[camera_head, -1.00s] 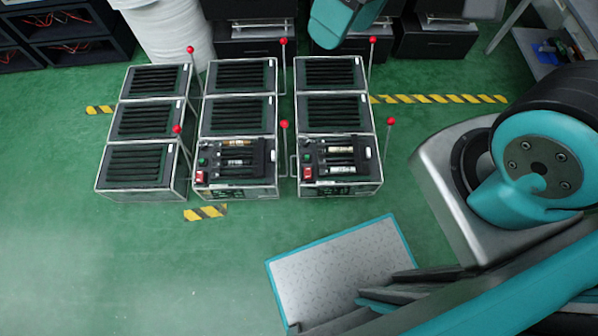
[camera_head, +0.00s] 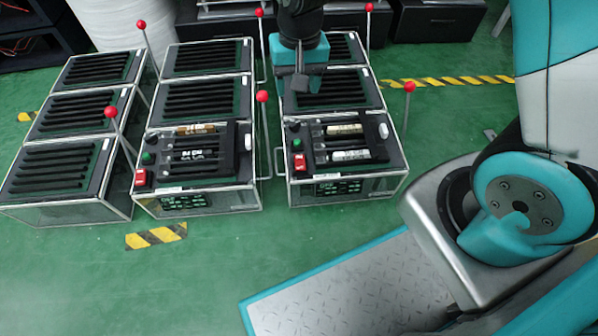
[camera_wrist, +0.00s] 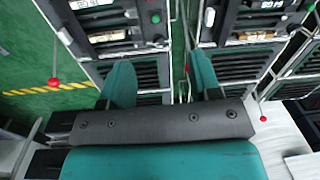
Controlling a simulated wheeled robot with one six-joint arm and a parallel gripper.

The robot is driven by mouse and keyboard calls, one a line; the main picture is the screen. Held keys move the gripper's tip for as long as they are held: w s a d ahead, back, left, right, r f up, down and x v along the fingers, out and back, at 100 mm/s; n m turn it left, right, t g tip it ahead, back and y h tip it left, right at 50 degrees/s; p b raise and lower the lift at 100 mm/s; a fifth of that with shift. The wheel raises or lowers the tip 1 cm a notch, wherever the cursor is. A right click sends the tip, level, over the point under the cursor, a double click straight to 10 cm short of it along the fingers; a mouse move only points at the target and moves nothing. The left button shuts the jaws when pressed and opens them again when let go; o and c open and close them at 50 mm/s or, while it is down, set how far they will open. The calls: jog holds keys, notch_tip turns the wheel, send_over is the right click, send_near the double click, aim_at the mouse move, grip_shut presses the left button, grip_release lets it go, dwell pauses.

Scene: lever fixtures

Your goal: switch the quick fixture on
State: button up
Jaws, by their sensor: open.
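Fixtures stand in three columns on the green floor; I cannot tell which one is the quick fixture. The front right fixture (camera_head: 345,185) and the front middle fixture (camera_head: 200,197) each carry labelled cartridges, a red switch and a green button. The levers have red ball tips: one ball (camera_head: 409,87) stands right of the right column, another (camera_head: 262,96) between the middle and right columns. My gripper (camera_head: 298,88) is above the right column's rear part. In the wrist view its open fingers (camera_wrist: 160,82) hold nothing, with a red ball (camera_wrist: 187,68) beyond them.
The left column (camera_head: 60,170) has slatted tops and levers with red balls (camera_head: 110,112) on its right side. Narrow gaps holding lever rods separate the columns. Dark cabinets (camera_head: 435,18) stand behind.

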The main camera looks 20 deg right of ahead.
jog(key=m+b, duration=0.1)
jog(key=b, duration=0.3)
send_over(300, 163)
jog(key=w, duration=0.2)
notch_tip(300, 163, down, 9)
jog(key=shift+h, duration=0.3)
jog(key=f+b, duration=0.3)
jog(key=f, duration=0.2)
jog(key=f+b, duration=0.3)
jog(key=f, duration=0.3)
jog(key=f+b, duration=0.4)
jog(key=f, duration=0.1)
jog(key=shift+w+d+f, duration=0.2)
jog(key=shift+d+f, duration=0.15)
jog(key=shift+f, duration=0.05)
jog(key=shift+c, duration=0.4)
